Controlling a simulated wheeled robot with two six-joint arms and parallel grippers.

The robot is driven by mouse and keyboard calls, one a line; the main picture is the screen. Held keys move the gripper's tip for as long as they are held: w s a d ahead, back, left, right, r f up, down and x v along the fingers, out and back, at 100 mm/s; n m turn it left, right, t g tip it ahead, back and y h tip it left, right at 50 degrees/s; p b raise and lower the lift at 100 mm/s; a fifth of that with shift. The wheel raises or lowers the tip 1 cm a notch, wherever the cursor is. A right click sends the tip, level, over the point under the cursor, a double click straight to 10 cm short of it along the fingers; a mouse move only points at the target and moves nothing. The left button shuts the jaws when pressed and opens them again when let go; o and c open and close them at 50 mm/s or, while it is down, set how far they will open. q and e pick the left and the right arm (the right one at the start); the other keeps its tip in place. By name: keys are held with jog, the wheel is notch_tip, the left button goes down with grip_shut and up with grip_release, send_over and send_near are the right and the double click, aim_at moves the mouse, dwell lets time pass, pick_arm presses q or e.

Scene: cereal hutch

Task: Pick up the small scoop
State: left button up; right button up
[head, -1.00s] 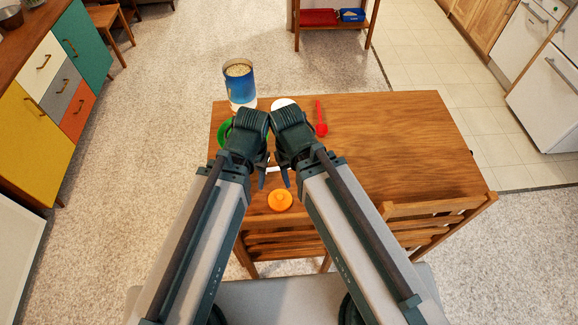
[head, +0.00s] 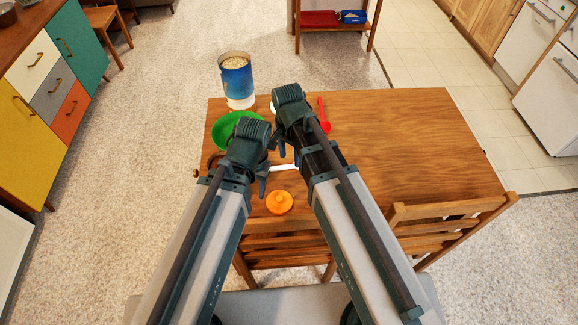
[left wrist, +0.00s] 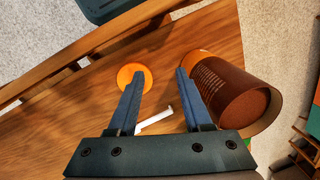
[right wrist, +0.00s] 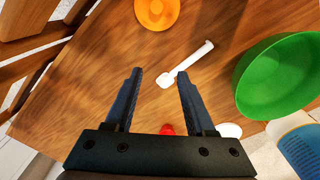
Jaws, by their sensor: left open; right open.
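A small white scoop (right wrist: 167,79) lies on the table, its handle pointing up and right in the right wrist view. Its white handle shows in the left wrist view (left wrist: 155,120), and part of it between my arms in the head view (head: 284,167). A red long-handled scoop or spoon (head: 323,118) lies farther back, partly hidden by my right arm. My left gripper (head: 268,167) is open and empty above the table near the white scoop. My right gripper (head: 289,152) is open and empty; in its wrist view the white scoop lies beyond and between the fingertips.
An orange lid (head: 279,203) lies near the front edge. A green bowl (right wrist: 278,76), a brown jar (left wrist: 228,92) and a tall blue canister (head: 237,80) stand at the left. A chair (head: 440,228) is at the front. The table's right side (head: 410,140) is clear.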

jog(key=w+a+m, duration=0.3)
jog(key=w+m, duration=0.2)
jog(key=m, duration=0.1)
pick_arm(q)
jog(key=b, duration=0.8)
send_over(257, 216)
jog(key=f, duration=0.8)
jog(key=shift+d, duration=0.2)
pick_arm(e)
jog(key=m, duration=0.3)
send_over(277, 167)
jog(key=f, duration=0.8)
jog(key=shift+s, duration=0.2)
pick_arm(q)
notch_tip(277, 167, down, 5)
jog(key=b, duration=0.5)
jog(key=shift+f, duration=0.15)
pick_arm(e)
notch_tip(277, 167, down, 5)
jog(key=shift+w+f, duration=0.15)
grip_shut()
